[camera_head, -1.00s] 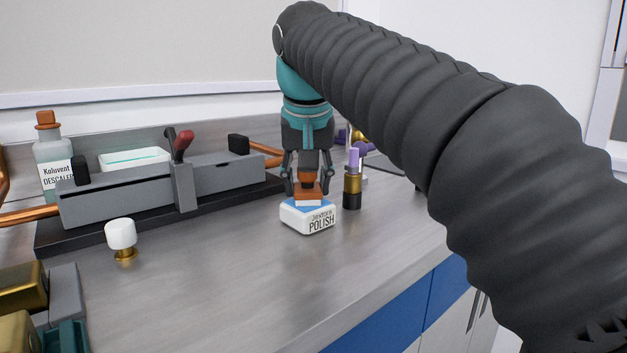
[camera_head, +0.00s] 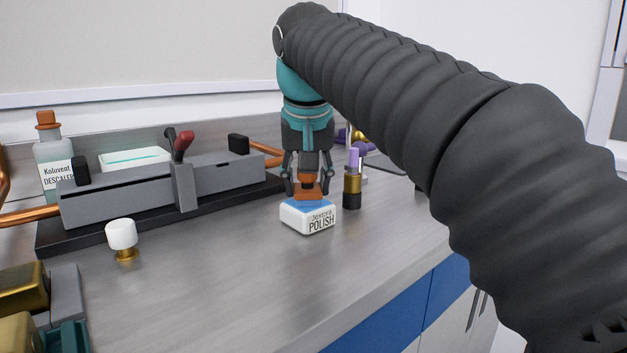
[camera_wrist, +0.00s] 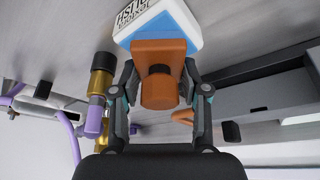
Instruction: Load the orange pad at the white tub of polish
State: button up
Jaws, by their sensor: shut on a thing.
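The white tub of polish (camera_head: 309,221) stands on the metal bench, its label facing me and blue on its top. The orange pad (camera_head: 307,189) is upright right over the blue top; it looks to be against it, but the exact contact is hard to see. My gripper (camera_head: 307,184) points down, shut on the orange pad, one finger on each side. In the wrist view my gripper (camera_wrist: 158,68) has its fingers beside the orange pad (camera_wrist: 158,47), with the tub (camera_wrist: 182,22) and its blue top beyond. The pad hides part of the blue.
A gold-and-black cylinder with a lilac top (camera_head: 352,180) stands close right of the tub. A white knob (camera_head: 121,235) stands at front left. The bench in front of the tub is clear.

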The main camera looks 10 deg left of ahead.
jog(key=shift+r+p, duration=0.75)
jog(key=shift+r, duration=2.7)
